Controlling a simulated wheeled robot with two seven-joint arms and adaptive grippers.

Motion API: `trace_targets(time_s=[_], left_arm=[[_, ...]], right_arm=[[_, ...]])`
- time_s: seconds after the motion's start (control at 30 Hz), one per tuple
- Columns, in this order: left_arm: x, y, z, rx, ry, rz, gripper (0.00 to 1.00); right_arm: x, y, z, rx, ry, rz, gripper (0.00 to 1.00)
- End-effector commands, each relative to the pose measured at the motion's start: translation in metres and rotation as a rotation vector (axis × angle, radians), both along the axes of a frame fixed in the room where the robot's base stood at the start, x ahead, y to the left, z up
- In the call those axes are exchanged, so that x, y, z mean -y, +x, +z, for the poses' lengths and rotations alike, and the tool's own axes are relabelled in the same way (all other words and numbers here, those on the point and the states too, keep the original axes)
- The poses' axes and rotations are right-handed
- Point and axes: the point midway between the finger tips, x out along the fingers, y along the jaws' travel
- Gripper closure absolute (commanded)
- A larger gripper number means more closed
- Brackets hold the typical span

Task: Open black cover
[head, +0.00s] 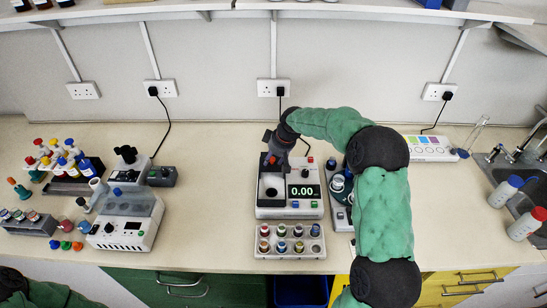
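A white and grey meter (289,213) with a green display reading 0.00 stands on the bench at the middle. Its left part is a black section (271,187) with a dark round opening in it. My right gripper (272,160) is dark and points down at the back of this black section. A small red spot shows by its tip. The black cover is hard to tell apart from the dark gripper, and I cannot tell whether they touch. The fingers are too small and dark to show whether they are open. My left gripper is not in view; only part of my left arm shows at the bottom left.
A rack of coloured vials (289,240) stands directly in front of the meter. A tray with bottles (340,193) is close to its right, partly behind my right arm. A heater-like box (124,222) and tube rack (65,165) stand left. A sink (520,190) is at far right.

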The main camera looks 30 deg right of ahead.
Motion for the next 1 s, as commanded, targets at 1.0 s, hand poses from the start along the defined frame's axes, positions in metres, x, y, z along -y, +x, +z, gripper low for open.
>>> trace_targets(time_s=[1.0], left_arm=[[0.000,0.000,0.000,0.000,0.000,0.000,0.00]], right_arm=[[0.010,-0.044,0.107,0.000,0.000,0.000,0.52]])
